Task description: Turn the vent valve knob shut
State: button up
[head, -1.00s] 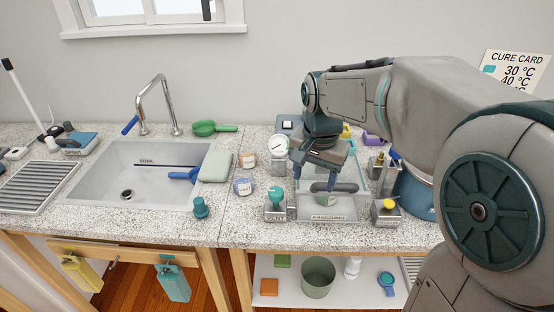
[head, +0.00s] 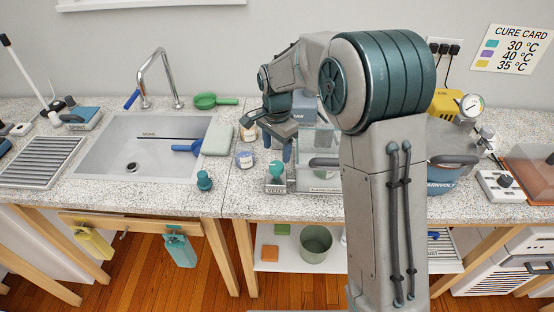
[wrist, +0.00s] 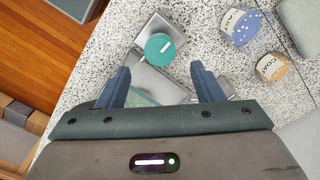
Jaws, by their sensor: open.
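The vent valve (head: 276,187) is a small metal block labelled VENT with a round teal knob (head: 277,168) on top. It stands on the speckled counter just left of a clear-walled chamber (head: 318,187). In the wrist view the knob (wrist: 160,46) shows a short white line on its face, lying slanted. My gripper (head: 280,152) is above and slightly behind the valve, pointing down. Its blue fingers (wrist: 159,72) are open and empty; the knob lies just beyond the tips, roughly centred between them. I see no contact.
Counter in front of the valve is narrow.

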aim_at(277, 164)
notch_tip(277, 164, down, 6)
jog(key=shift+r+p, duration=0.1)
jog(key=shift+p, duration=0.25)
jog(key=c, duration=1)
